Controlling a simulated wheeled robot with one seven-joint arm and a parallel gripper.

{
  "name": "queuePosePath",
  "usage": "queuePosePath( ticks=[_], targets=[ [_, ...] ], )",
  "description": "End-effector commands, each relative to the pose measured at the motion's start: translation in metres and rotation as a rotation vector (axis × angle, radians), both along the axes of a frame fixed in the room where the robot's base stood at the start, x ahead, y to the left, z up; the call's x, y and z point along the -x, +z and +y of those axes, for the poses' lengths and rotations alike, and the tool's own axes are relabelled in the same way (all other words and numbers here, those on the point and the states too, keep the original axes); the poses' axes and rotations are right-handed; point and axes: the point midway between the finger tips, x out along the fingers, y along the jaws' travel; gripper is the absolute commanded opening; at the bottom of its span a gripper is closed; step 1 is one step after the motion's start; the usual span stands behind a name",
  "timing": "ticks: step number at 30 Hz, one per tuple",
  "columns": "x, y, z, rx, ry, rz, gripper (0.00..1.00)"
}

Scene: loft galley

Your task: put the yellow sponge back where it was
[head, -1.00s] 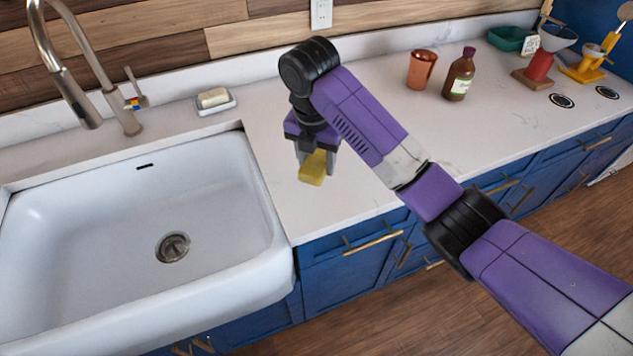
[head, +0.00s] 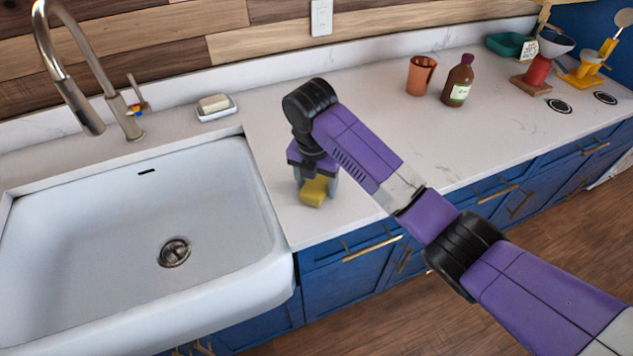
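The yellow sponge (head: 314,191) is between the fingers of my gripper (head: 315,184), low over the white counter just right of the sink. My gripper points down and looks shut on the sponge. The sponge's lower end is at or very near the counter surface; I cannot tell whether it touches. The far finger is partly hidden by the sponge and the gripper body.
The white sink (head: 150,230) lies to the left, with a faucet (head: 85,75) behind it. A soap dish (head: 217,112) with a pale bar stands behind the sink's corner. A copper cup (head: 420,75) and brown bottle (head: 458,82) stand farther right. The counter between is clear.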

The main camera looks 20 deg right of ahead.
Motion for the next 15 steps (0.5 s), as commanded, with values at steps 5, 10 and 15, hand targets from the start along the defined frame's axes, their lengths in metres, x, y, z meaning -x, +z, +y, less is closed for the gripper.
queuePosePath(
  ticks=[5,10,15],
  targets=[
    [0.0,0.001,0.0,0.0,0.0,0.0,0.72],
    [0.0,0.001,0.0,0.0,0.0,-0.001,0.72],
    [0.0,0.014,0.001,0.001,0.0,-0.004,0.72]
  ],
)
